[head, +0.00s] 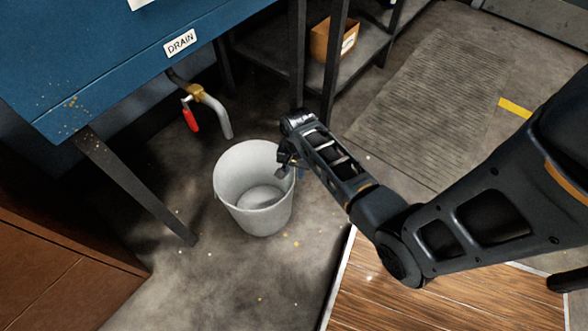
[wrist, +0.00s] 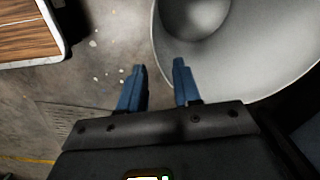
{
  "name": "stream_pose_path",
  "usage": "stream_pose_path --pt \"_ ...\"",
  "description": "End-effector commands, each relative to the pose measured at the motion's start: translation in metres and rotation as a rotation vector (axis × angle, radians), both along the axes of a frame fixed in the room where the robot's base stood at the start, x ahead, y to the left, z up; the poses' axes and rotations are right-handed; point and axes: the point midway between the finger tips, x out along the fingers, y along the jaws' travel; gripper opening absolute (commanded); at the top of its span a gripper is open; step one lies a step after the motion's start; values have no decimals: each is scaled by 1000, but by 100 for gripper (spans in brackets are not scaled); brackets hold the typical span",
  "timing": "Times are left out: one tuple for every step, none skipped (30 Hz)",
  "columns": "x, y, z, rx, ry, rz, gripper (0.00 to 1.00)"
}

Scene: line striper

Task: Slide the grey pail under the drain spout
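The grey pail (head: 265,218) stands upright on the concrete floor, and its inside looks empty. The bent grey drain spout (head: 218,115), with a brass valve and red handle (head: 190,119), hangs from the blue machine under a DRAIN label. In the head view its open end shows just above the pail's far-left rim. My gripper (head: 287,168) is at the pail's right rim. In the wrist view its blue fingers (wrist: 158,66) are apart. The pail (wrist: 262,60) rim passes between them, the right finger over the pail's inside and the left finger outside. Contact cannot be told.
A dark machine leg (head: 135,186) stands left of the pail. A shelf with a cardboard box (head: 334,39) is behind. A brown cabinet (head: 60,255) is at lower left and a wood-topped surface (head: 425,300) at lower right. Floor in front of the pail is clear.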

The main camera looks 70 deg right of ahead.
Motion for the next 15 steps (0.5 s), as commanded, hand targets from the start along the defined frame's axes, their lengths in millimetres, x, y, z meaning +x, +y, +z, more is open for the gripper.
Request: stream_pose_path --pt "0 0 0 0 0 0 33" --pt "0 0 0 0 0 1 33" --pt "0 0 0 -1 0 1 33" --pt "0 0 0 -1 -1 1 33" --pt "0 0 0 -1 -1 1 33" --pt "0 0 0 -1 -1 2 33" --pt "0 0 -1 -1 -1 2 33" --pt "0 0 -2 -1 -1 2 33" --pt "0 0 -4 -1 -1 2 33" --pt "0 0 -6 -1 -1 2 33" --pt "0 0 -9 -1 0 2 33" --pt "1 0 -14 -1 0 2 33" --pt "1 0 -18 -1 0 2 33" --pt "1 0 -23 -1 -1 2 33" --pt "1 0 -29 -1 -1 2 33"
